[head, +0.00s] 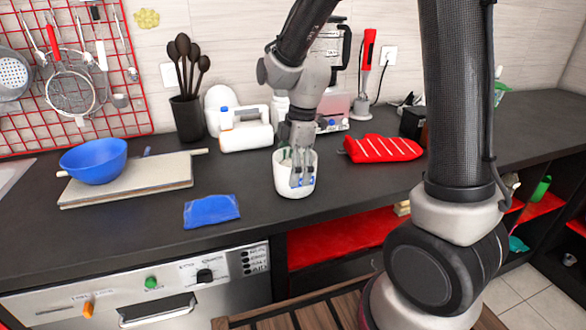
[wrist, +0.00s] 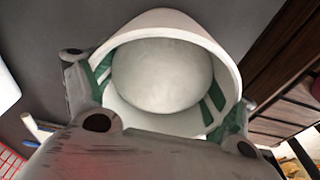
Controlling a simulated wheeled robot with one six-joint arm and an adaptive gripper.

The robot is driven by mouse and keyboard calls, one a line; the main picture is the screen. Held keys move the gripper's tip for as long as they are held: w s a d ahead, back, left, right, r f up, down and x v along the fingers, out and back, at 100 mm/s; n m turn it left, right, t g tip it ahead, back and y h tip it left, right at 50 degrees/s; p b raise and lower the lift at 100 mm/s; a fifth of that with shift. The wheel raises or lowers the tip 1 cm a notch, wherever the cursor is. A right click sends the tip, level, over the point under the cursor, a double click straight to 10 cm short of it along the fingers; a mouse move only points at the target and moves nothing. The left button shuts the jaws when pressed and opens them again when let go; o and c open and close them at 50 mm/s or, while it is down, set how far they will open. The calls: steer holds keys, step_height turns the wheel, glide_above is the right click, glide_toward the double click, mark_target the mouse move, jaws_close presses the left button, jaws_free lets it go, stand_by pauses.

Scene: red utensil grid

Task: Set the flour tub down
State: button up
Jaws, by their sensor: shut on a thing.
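The flour tub (head: 283,186) is a white round tub near the counter's front edge, right of the blue cloth in the head view. My gripper (head: 300,172) reaches down onto it from above and is shut on its wall. In the wrist view the tub (wrist: 172,22) is seen from above, open and pale inside, with green-and-white finger pads showing at both sides of its rim. The gripper (wrist: 165,95) also shows there. The tub looks upright in the head view. I cannot tell whether its base touches the counter.
A blue cloth (head: 211,210) lies left of the tub. A blue bowl (head: 94,160) sits on a board (head: 130,183) further left. A white jug-like container (head: 246,138) stands behind, and a red striped mitt (head: 384,149) lies to the right. The counter's front edge is close.

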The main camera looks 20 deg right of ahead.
steer(key=shift+f, duration=0.1)
steer(key=o, duration=1.6)
steer(key=shift+c, duration=0.2)
step_height(320, 180, up, 12)
steer(key=d, duration=0.2)
steer(key=s+d+r+m+t, duration=0.2)
steer(key=s+d+m, duration=0.4)
steer(key=s+m, duration=0.3)
steer(key=s+d+r+m+t+h, duration=0.1)
steer(key=s+d+r+m+t, duration=0.1)
steer(key=s+d+m, duration=0.5)
steer(key=s+m, duration=0.2)
steer(key=s, duration=0.1)
steer(key=shift+d+h, duration=0.2)
steer(key=shift+h, duration=0.1)
